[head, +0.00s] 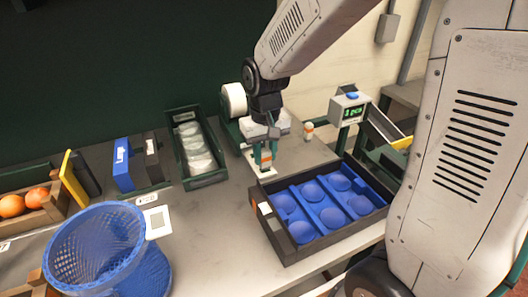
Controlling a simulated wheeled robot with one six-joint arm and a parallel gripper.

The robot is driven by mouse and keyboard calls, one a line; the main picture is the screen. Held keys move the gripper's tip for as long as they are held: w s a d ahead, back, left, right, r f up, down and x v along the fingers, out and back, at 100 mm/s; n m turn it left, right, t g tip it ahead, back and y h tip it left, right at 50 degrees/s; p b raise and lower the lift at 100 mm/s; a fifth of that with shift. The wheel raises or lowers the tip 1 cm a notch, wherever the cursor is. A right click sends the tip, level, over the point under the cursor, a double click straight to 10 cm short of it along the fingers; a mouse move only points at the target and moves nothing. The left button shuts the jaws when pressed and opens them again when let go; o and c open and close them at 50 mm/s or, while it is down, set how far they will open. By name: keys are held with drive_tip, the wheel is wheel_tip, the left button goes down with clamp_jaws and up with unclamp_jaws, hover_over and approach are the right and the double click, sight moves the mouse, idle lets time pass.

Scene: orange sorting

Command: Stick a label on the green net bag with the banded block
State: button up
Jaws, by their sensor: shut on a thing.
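My gripper (264,147) is at the middle of the table, pointing down. It is shut on a small block with an orange and pale band (266,157), which I take as the banded block; the fingers partly cover it. The block is just above or on a white pad (284,171); I cannot tell whether it touches. A similar small orange and white piece (308,131) stands to the right. A white roll (234,99) on a green dispenser is behind and left of my gripper. I cannot make out a green net bag or a label on the block.
A black-rimmed crate (332,243) with a blue moulded insert is at front right. A green tray (209,179) of pale round things is to the left. A blue mesh basket (105,255) stands front left, near wooden crates with oranges. A green-display device (350,107) is behind right.

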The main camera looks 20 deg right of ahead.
drive_tip(key=shift+f, duration=0.6)
idle(1.6)
drive_tip(key=shift+r, duration=3.55)
